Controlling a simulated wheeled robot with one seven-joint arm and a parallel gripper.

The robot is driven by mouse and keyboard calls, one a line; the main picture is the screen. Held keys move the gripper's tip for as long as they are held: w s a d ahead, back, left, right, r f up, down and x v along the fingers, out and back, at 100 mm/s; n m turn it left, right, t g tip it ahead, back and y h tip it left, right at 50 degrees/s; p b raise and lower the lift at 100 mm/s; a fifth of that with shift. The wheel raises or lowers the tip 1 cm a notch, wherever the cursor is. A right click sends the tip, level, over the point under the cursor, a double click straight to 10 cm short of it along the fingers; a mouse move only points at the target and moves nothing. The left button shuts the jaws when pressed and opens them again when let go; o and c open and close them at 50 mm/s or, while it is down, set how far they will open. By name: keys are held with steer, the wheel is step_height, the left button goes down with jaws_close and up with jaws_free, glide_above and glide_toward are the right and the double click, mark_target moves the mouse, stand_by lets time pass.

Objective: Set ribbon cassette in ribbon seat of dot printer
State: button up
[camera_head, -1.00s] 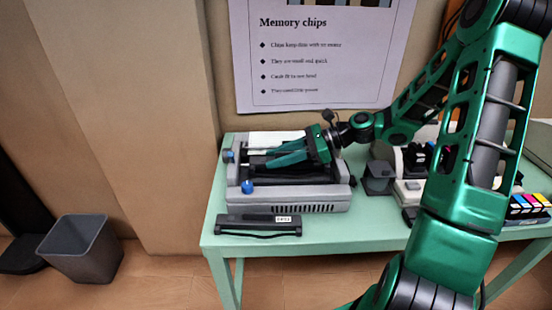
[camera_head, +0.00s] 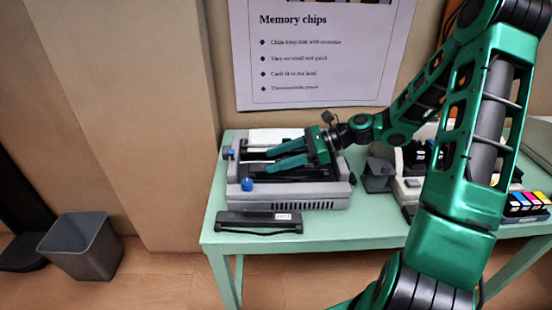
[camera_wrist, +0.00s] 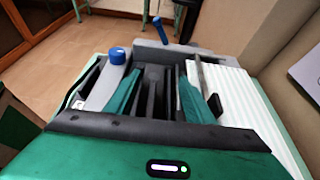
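The ribbon cassette, a long black bar with a white label (camera_head: 258,222), lies on the table in front of the dot printer, apart from it. Its label end shows at the left in the wrist view (camera_wrist: 82,97). The grey dot printer (camera_head: 318,196) has blue knobs and white paper at its back. Its ribbon seat is the dark area in its top, partly hidden by my gripper (camera_head: 268,161). My gripper is over the printer, its green fingers spread and pointing left. In the wrist view the gripper (camera_wrist: 156,82) shows only dark printer parts between its fingers.
The pale green table (camera_head: 350,225) has free room right of the cassette. A small dark block (camera_head: 379,177) stands right of the printer. Colored ink cartridges (camera_head: 525,205) are at the far right. A grey bin (camera_head: 85,248) stands on the floor at left.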

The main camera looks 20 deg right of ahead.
steer(key=shift+r, duration=0.2)
steer(key=v, duration=1.2)
steer(key=shift+r, duration=0.4)
